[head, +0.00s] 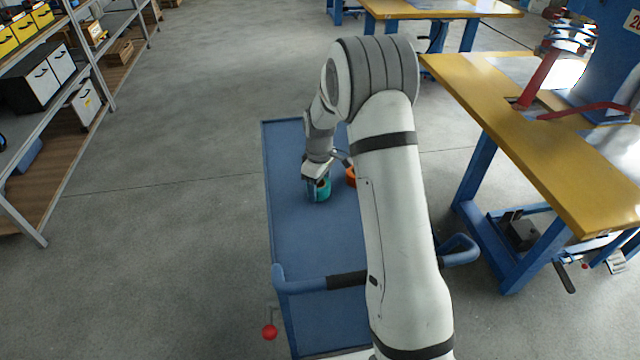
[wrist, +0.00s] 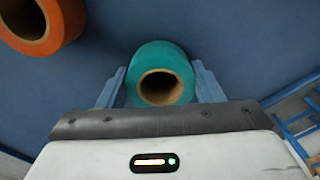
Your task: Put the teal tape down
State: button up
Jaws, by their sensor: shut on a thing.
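The teal tape (head: 320,190) is a roll with a brown cardboard core. It is at the blue cart's top, below my gripper (head: 318,184) in the head view. In the wrist view the teal tape (wrist: 161,62) sits between the two fingers of my gripper (wrist: 160,88), one finger on each side. My gripper is shut on it. I cannot tell whether the roll touches the cart top. The far part of the fingers is hidden by the wrist in the head view.
An orange tape roll (wrist: 42,25) lies on the blue cart (head: 290,240) close by, partly hidden behind my arm in the head view. The cart top left of and in front of the teal tape is clear. A yellow-topped workbench (head: 560,150) stands right, shelving (head: 100,75) left.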

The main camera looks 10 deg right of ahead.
jog(key=shift+f, duration=0.15)
jog(key=o, duration=1)
jog(key=shift+o, duration=0.2)
notch_tip(320, 180, up, 12)
jog(key=s+d+r+m+t, duration=0.1)
jog(key=s+r+m, duration=0.2)
jog(key=s+r, duration=0.35)
jog(key=s+d+r+m, duration=0.1)
jog(key=s+r+m, duration=0.15)
jog(key=s, duration=0.65)
jog(key=s+m+t, duration=0.1)
jog(key=s+m, duration=0.3)
jog(key=s, duration=1.1)
jog(key=shift+s+d+m+t, duration=0.3)
jog(key=shift+s+m, duration=0.05)
jog(key=shift+s, duration=0.05)
jog(key=shift+f, duration=0.1)
